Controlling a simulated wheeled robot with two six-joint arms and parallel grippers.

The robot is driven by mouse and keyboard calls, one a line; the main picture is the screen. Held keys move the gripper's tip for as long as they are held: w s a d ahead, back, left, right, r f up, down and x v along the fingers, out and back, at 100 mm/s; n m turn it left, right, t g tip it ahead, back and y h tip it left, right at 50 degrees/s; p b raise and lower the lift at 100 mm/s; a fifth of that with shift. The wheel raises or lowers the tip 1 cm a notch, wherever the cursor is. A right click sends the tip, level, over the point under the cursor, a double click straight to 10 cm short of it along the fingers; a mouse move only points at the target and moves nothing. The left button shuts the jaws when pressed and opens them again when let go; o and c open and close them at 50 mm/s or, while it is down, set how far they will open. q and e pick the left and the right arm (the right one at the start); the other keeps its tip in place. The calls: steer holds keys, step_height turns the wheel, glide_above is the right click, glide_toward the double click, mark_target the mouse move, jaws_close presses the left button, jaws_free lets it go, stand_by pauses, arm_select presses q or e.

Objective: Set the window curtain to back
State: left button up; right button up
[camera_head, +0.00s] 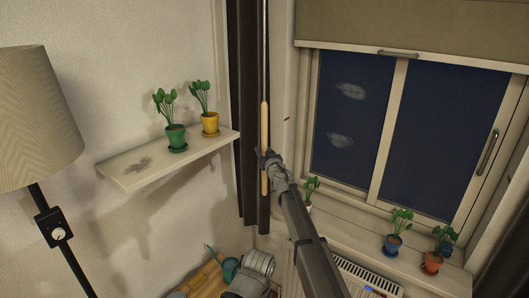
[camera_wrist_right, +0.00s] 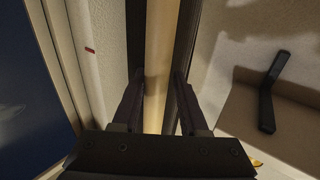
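The dark curtain (camera_head: 246,60) hangs gathered in a narrow bundle at the left side of the window. A thin rod with a pale wooden handle (camera_head: 265,120) hangs in front of it. My right gripper (camera_head: 268,163) is at the lower part of this handle. In the right wrist view, the wooden handle (camera_wrist_right: 158,60) runs between the two fingers of my right gripper (camera_wrist_right: 160,85). The fingers stand apart on either side, with a dark strip showing between handle and right finger. Whether either finger touches it is unclear. My left gripper is not in view.
A shelf (camera_head: 118,176) with two potted plants juts from the wall left of the curtain. A floor lamp (camera_head: 35,115) stands at far left. The window sill (camera_head: 455,278) bears several potted plants above a radiator (camera_head: 365,272). A rolled blind (camera_head: 410,25) covers the window's top.

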steer(key=shift+o, duration=1.1)
steer(key=shift+d, duration=0.1)
steer(key=shift+s+d, duration=0.1)
steer(key=shift+s, duration=0.05)
steer(key=v, duration=0.7)
steer(key=shift+s, duration=0.35)
